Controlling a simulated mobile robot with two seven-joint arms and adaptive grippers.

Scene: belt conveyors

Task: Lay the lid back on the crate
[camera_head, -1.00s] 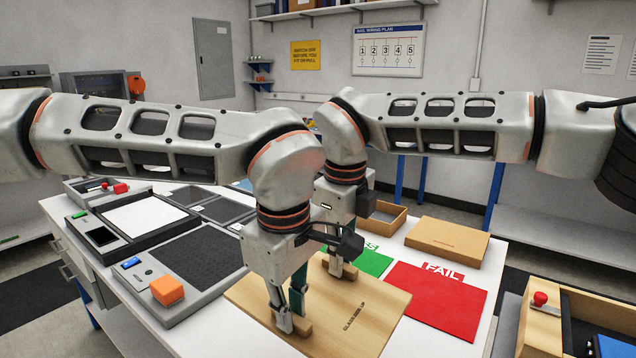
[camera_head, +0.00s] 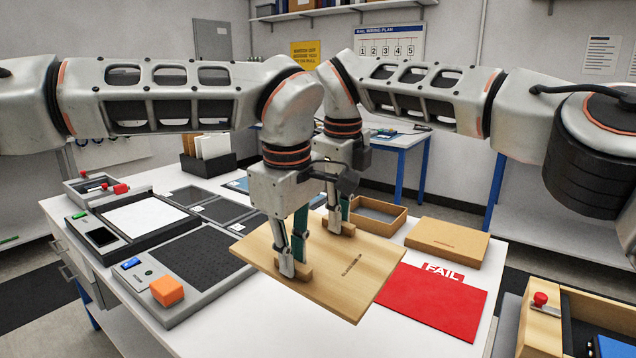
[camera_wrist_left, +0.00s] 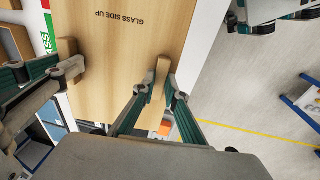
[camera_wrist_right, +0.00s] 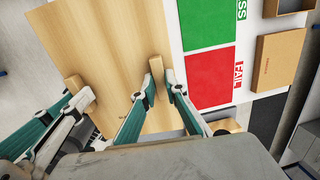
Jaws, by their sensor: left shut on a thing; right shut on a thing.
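The lid (camera_head: 340,285) is a flat light-wood board marked "GLASS SIDE UP", with two wooden grip blocks. It hangs slightly tilted above the white table. My left gripper (camera_head: 293,262) is shut on the near block, which shows in the left wrist view (camera_wrist_left: 158,72). My right gripper (camera_head: 340,224) is shut on the far block, which shows in the right wrist view (camera_wrist_right: 154,82). An open wooden box (camera_head: 524,335) with a dark inside and a red knob is cut off at the lower right; I cannot tell whether it is the crate.
A red FAIL mat (camera_head: 435,300) lies right of the lid, with a closed cardboard box (camera_head: 447,243) and an open tray (camera_head: 385,209) behind. A grey fixture with an orange block (camera_head: 167,291) stands left. The green mat (camera_wrist_right: 205,22) is hidden from the head view.

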